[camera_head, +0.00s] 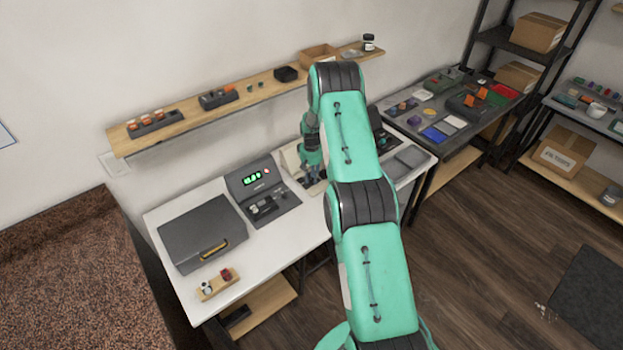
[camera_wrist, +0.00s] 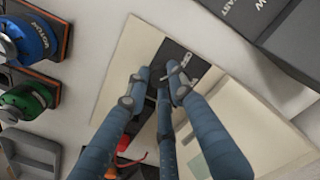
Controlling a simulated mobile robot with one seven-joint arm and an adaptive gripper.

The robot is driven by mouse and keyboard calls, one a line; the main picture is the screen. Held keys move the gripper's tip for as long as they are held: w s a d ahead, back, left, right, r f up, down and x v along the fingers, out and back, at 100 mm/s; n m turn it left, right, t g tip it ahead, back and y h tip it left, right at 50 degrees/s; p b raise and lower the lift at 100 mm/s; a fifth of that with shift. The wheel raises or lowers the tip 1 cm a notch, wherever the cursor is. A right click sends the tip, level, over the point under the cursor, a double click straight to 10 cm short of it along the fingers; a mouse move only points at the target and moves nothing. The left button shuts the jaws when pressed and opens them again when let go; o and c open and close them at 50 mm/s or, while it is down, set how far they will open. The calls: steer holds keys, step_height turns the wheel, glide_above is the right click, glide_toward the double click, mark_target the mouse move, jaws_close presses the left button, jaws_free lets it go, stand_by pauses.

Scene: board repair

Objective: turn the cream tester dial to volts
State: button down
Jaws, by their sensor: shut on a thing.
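The cream tester (camera_head: 290,158) stands on the white bench, mostly hidden behind my arm in the head view. In the wrist view its cream face (camera_wrist: 136,48) fills the middle, with a dark strip (camera_wrist: 170,52) across it. My gripper (camera_wrist: 157,80) is over this strip with its blue-grey fingers close together. It is shut on the dial, which the fingers largely hide. A light metallic bar (camera_wrist: 184,68) shows beside the right fingertip. I cannot read the dial's setting. In the head view my gripper (camera_head: 314,182) is low at the tester.
A dark unit with a green readout (camera_head: 252,179) stands left of the tester, beside a grey case (camera_head: 200,236). A wooden holder (camera_head: 217,285) is at the bench's front. Blue (camera_wrist: 28,40) and green (camera_wrist: 27,98) parts lie near the tester. A wall shelf (camera_head: 190,112) runs above.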

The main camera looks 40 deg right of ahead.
mark_target(311, 179)
steer(key=shift+f, duration=0.1)
steer(key=m+b, duration=0.2)
steer(key=m, duration=0.3)
steer(key=shift+m, duration=0.4)
steer(key=m+b, duration=0.1)
steer(key=m, duration=0.4)
steer(key=shift+b, duration=0.3)
steer(key=shift+m, duration=0.3)
steer(key=c, duration=1.5)
jaws_free()
steer(key=shift+r, duration=0.2)
step_height(311, 179, up, 12)
steer(key=shift+f, duration=0.15)
